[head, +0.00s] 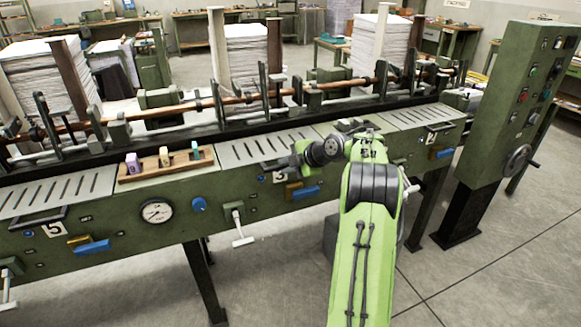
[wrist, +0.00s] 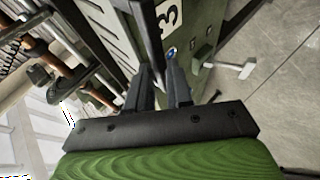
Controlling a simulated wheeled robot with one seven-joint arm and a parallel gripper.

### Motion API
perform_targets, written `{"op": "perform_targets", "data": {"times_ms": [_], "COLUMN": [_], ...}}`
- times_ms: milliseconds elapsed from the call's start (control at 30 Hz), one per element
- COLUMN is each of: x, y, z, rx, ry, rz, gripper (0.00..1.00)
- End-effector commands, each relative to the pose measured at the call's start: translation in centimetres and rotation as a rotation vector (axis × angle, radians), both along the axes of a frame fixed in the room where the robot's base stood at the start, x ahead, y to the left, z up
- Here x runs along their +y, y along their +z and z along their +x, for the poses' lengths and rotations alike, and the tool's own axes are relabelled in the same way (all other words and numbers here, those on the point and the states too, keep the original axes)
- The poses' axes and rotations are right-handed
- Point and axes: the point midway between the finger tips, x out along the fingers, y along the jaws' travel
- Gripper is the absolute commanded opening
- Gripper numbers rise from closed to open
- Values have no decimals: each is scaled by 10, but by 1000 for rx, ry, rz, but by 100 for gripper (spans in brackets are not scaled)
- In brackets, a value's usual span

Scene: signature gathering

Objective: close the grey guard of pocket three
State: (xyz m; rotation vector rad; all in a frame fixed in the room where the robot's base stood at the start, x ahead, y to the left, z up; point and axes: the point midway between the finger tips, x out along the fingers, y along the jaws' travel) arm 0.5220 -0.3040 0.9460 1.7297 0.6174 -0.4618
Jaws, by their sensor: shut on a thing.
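The grey guard of pocket three (head: 250,149) is a slotted plate on the green machine, beside the "3" label (head: 280,177). It looks about in line with the neighbouring plates; I cannot tell whether it is fully down. In the wrist view its slotted face (wrist: 108,22) is at the upper left and the label (wrist: 168,14) at the top. My gripper (head: 294,160) is at the guard's front right edge. In the wrist view my gripper (wrist: 160,72) has its two fingers either side of the guard's dark handle bar (wrist: 150,42), shut on it. The handle's far part is hidden.
A wooden tray (head: 128,177) with small coloured pieces lies left of the guard. A gauge (head: 156,211), a blue knob (head: 199,204) and a white-handled lever (head: 238,228) stick out of the front panel. A green control cabinet (head: 515,100) stands at right. Floor in front is clear.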

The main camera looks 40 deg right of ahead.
Motion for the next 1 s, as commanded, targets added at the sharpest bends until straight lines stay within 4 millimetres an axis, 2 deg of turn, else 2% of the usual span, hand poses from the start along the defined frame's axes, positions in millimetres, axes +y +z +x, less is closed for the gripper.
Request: {"op": "perform_targets", "data": {"times_ms": [33, 233, 267, 400, 733, 867, 1000], "x": [1, 0, 0, 0, -2, -8, -15], "y": [-27, -28, -28, -28, -22, -2, 27], "z": [-9, -9, -9, -9, -14, -35, -65], "rx": [68, 70, 70, 69, 67, 64, 57], "ry": [-4, -5, -5, -6, -6, -10, -11], "rz": [32, 32, 32, 33, 31, 28, 25], "gripper": [0, 0, 22, 40, 40, 40, 40]}}
